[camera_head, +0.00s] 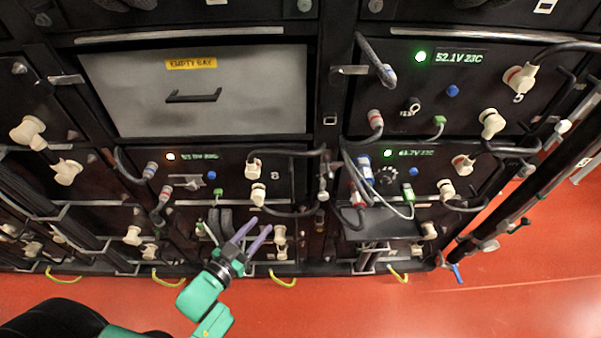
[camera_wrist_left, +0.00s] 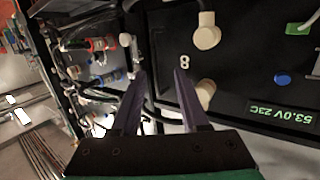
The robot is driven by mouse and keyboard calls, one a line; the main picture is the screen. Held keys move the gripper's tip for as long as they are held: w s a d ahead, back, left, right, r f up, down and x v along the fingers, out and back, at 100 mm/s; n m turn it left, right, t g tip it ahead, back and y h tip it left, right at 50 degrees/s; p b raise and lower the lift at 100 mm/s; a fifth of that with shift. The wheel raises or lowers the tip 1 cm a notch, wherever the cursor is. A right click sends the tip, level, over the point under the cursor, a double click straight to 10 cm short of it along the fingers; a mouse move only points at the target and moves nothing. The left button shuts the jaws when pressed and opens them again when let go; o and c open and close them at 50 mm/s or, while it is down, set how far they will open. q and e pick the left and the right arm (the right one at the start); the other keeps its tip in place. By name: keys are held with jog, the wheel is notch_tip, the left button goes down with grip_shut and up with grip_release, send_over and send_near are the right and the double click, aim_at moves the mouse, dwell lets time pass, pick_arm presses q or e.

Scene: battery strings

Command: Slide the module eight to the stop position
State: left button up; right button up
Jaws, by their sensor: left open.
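Module eight (camera_head: 235,186) is a black front panel with a white "8", an orange light, a small green display and cream connectors. It sits in the middle row of the left rack, below the empty bay cover. In the left wrist view, its face (camera_wrist_left: 235,75) fills the right side, and the display reads about 53.0V 23C. My left gripper (camera_head: 261,223) is below the panel, with its two purple fingers apart and nothing held. In the wrist view, the fingertips (camera_wrist_left: 160,73) are near the panel's "8" end; I cannot tell whether they touch. My right gripper is not in view.
A grey cover (camera_head: 125,95) labelled "EMPTY BAY" is above module eight. A black post (camera_head: 329,120) separates it from the right rack's modules. Cables (camera_head: 290,153) loop across the panel's right end. The red floor (camera_head: 380,310) in front is clear. Yellow loops (camera_head: 284,282) hang low.

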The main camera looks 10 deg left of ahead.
pick_arm(q)
notch_tip(320, 180, up, 6)
jog(key=d+t+h, duration=0.1)
jog(key=p+x, duration=0.1)
jog(key=x, duration=1.3)
jog(key=shift+w+r, duration=0.3)
jog(key=shift+w, duration=0.1)
jog(key=shift+d, duration=0.1)
grip_shut()
